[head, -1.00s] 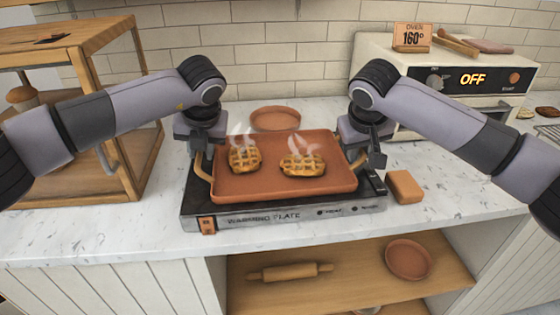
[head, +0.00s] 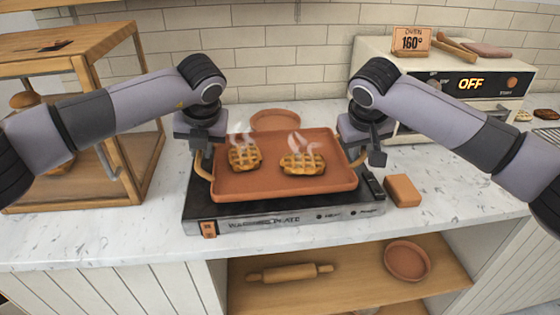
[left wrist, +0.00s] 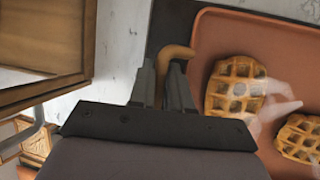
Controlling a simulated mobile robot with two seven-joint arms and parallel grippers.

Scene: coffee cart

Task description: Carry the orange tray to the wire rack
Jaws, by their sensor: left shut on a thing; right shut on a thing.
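The orange tray (head: 285,187) is level over the black warming plate (head: 300,212), with two steaming waffles on it, a left one (head: 244,157) and a right one (head: 302,163). My left gripper (head: 203,160) is shut on the tray's left handle; the left wrist view shows the tan handle (left wrist: 176,56) between the fingers (left wrist: 173,85). My right gripper (head: 367,155) is shut at the tray's right handle, which it partly hides. The wire rack (head: 549,138) shows only in part at the far right edge. The gap between tray and plate is hard to judge.
A wooden glass-sided cabinet (head: 130,150) stands close on the left. The oven (head: 440,110), reading OFF, stands back right. An orange block (head: 402,190) lies right of the plate, and a round orange dish (head: 275,118) sits behind the tray.

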